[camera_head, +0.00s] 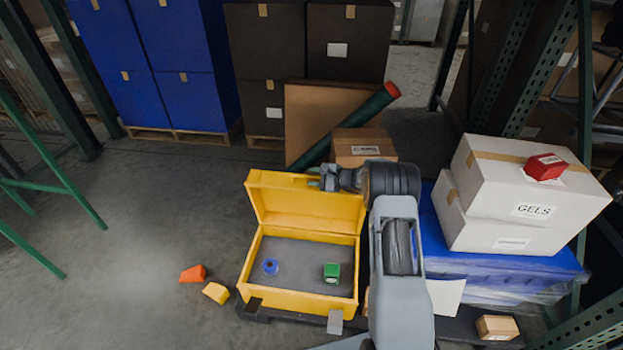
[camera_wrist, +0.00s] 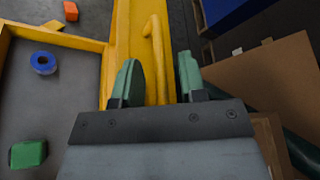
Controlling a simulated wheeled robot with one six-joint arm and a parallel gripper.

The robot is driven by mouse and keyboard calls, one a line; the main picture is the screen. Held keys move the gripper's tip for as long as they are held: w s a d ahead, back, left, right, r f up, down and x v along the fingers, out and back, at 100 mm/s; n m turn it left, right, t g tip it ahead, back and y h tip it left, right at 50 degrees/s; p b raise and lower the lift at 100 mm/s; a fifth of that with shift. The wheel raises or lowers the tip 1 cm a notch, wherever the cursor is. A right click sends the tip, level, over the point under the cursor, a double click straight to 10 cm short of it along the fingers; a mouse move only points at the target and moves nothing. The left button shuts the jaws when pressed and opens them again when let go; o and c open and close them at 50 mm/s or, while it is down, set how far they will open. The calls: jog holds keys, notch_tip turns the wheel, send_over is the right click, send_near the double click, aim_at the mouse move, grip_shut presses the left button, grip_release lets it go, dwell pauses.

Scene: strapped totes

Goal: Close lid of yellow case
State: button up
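The yellow case (camera_head: 244,275) stands open in the middle of the head view, its lid (camera_head: 300,208) raised upright at the back. A blue ring-shaped item (camera_head: 270,267) and a green block (camera_head: 332,272) lie on its grey floor. My gripper (camera_head: 318,178) is behind the lid's top edge near its right part. In the wrist view the green fingertips of my gripper (camera_wrist: 160,80) are apart, with the yellow lid (camera_wrist: 122,40) and a yellow handle-like bar (camera_wrist: 157,50) beyond and between them. Contact with the lid cannot be told.
An orange block (camera_head: 192,273) and a yellow block (camera_head: 216,292) lie on the floor left of the case. A cardboard box (camera_head: 363,148) and a leaning dark green tube (camera_head: 345,124) stand behind. White boxes (camera_head: 505,225) on a blue tote (camera_head: 480,262) stand right.

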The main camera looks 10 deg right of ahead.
jog(key=shift+w+a+f, duration=0.1)
jog(key=shift+w+a, duration=0.2)
jog(key=shift+a, duration=0.05)
jog(key=shift+c, duration=0.4)
grip_shut()
